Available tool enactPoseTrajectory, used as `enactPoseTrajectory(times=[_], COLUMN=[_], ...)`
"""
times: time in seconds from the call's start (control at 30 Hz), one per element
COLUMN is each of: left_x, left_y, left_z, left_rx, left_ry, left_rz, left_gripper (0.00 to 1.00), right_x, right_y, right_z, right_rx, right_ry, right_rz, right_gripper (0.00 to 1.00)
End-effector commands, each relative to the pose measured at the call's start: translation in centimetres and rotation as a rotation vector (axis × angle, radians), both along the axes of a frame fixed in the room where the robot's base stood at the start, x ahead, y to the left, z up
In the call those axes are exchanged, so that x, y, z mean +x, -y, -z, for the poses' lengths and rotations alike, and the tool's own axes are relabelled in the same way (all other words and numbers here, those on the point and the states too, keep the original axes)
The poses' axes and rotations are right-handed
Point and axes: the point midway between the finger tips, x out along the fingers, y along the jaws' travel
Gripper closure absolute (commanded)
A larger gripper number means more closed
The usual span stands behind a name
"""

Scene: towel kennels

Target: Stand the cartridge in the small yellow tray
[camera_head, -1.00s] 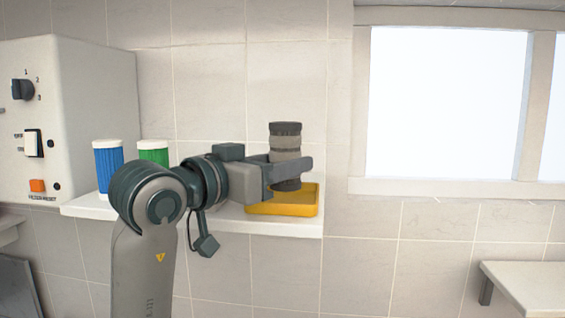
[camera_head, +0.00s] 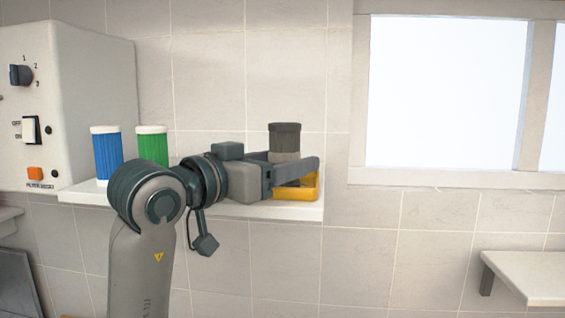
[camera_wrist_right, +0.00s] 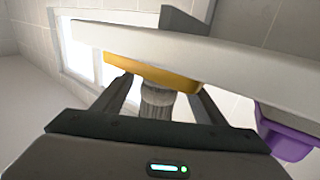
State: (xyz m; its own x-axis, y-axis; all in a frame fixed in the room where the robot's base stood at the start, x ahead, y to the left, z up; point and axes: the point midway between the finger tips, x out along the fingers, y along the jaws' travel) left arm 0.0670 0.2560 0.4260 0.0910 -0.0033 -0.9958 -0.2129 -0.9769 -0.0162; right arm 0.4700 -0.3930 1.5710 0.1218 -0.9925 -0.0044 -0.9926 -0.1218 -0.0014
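The grey cartridge (camera_head: 285,140) with a dark top is upright at the small yellow tray (camera_head: 309,188) on the white shelf. Its lower part is hidden by my right gripper (camera_head: 300,168), so its contact with the tray floor does not show. The right gripper's fingers are spread on both sides of the cartridge, with gaps visible in the right wrist view, where the cartridge (camera_wrist_right: 157,98) shows between them below the yellow tray (camera_wrist_right: 150,72). My left gripper is out of view.
A blue canister (camera_head: 106,155) and a green canister (camera_head: 152,147) with white lids stand on the white shelf (camera_head: 85,193) to the left. A white control box (camera_head: 85,100) is farther left. A purple object (camera_wrist_right: 288,141) shows at the right in the wrist view.

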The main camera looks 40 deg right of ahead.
Motion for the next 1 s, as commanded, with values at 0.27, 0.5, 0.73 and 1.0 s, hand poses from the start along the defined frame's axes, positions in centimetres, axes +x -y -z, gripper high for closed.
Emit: enactPoseTrajectory(times=[0.27, 0.5, 0.73, 1.0], left_x=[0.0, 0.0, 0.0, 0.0], left_y=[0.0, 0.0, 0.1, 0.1], left_z=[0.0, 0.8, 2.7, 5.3], left_rx=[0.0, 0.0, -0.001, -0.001], left_ry=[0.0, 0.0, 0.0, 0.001], left_rz=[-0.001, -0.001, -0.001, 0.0], left_gripper=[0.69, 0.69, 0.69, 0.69], right_x=[0.0, -0.1, -0.4, -1.2], right_y=[0.0, -1.2, -4.4, -9.8], right_z=[0.0, 0.2, 0.4, 0.3], right_rx=[0.001, 0.001, 0.0, -0.004], right_ry=[0.0, 0.001, 0.0, 0.001], right_rz=[0.0, -0.002, -0.004, -0.001], right_gripper=[0.36, 0.36, 0.36, 0.36])
